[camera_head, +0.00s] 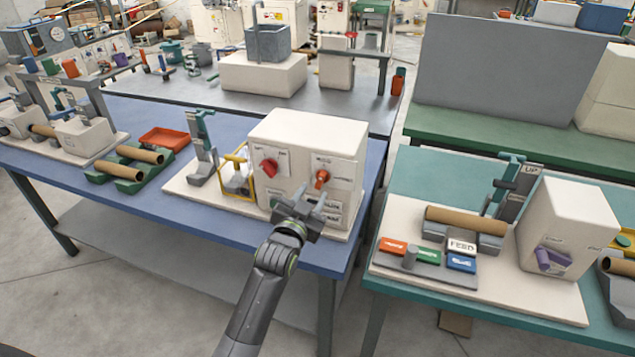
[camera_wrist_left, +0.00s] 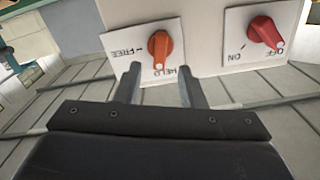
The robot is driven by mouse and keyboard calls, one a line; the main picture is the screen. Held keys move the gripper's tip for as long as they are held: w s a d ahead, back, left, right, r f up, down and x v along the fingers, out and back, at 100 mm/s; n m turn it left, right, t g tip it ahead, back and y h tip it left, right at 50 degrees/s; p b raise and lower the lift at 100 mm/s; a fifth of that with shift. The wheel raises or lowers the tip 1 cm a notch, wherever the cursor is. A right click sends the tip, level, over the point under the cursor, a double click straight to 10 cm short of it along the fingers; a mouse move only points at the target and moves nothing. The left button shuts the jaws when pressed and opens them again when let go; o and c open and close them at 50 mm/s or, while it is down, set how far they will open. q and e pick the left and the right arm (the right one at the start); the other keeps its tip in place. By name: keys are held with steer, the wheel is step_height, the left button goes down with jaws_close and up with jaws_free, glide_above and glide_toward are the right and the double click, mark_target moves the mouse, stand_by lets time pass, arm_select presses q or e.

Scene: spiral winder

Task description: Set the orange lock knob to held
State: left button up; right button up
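The orange lock knob (camera_head: 321,179) is on the front of a cream machine box on the blue table. My left gripper (camera_head: 305,204) is just in front of the box, below the knob. In the wrist view the left gripper (camera_wrist_left: 160,77) is open, its empty fingers apart on either side below the knob. My right gripper is out of view.
A red knob (camera_head: 269,166) is beside the orange one; the wrist view shows this red knob (camera_wrist_left: 265,32) on an ON/OFF plate. A yellow-framed guard (camera_head: 240,178) stands left of the box. A teal table (camera_head: 400,185) with another machine is at right, across a gap.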

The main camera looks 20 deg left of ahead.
mark_target(319, 182)
arm_select(q)
steer(key=shift+w, duration=2.35)
steer(key=shift+c, duration=0.2)
jaws_close()
